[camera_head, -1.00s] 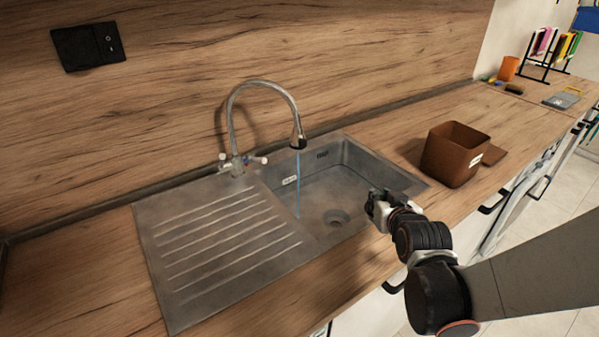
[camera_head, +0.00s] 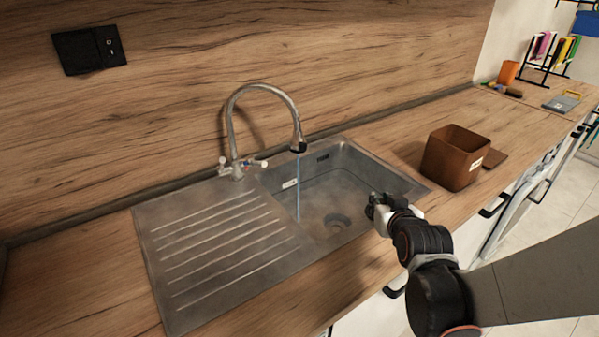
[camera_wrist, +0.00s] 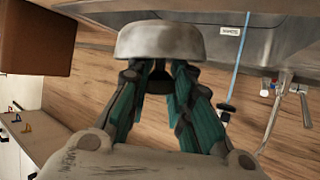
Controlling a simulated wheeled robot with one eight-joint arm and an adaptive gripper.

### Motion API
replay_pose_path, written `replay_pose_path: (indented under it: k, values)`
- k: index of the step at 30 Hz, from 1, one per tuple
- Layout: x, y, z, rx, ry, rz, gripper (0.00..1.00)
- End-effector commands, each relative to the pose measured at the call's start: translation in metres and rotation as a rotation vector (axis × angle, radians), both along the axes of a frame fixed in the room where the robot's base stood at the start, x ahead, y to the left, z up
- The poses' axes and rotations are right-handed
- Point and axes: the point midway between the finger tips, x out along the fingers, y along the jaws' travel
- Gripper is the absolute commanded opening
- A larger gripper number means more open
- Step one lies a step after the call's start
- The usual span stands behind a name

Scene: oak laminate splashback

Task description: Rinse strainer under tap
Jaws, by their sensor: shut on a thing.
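A grey metal strainer (camera_wrist: 160,42), seen from its rounded side, is at the fingertips of my gripper (camera_wrist: 158,74) in the wrist view. My gripper is shut on it. In the head view my gripper (camera_head: 376,208) is over the right front part of the sink basin, and the strainer is hard to make out there. The curved metal tap (camera_head: 262,88) stands behind the sink. A thin blue water stream (camera_head: 298,190) falls from its spout into the basin, left of my gripper. The stream (camera_wrist: 240,60) shows right of the strainer in the wrist view, apart from it.
The sink (camera_head: 385,173) has a basin with a drain and a ribbed drainboard (camera_head: 215,245) at left. A brown box (camera_head: 452,158) stands on the counter right of the basin. An orange cup (camera_head: 507,73) and a rack are farther back. The wooden splashback rises behind the tap.

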Motion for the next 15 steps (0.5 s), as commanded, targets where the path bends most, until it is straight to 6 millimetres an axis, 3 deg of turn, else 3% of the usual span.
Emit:
replay_pose_path:
  k: [15]
  values:
    - [-0.0045,0.0017,0.0001,0.0,0.0,0.0,0.0]
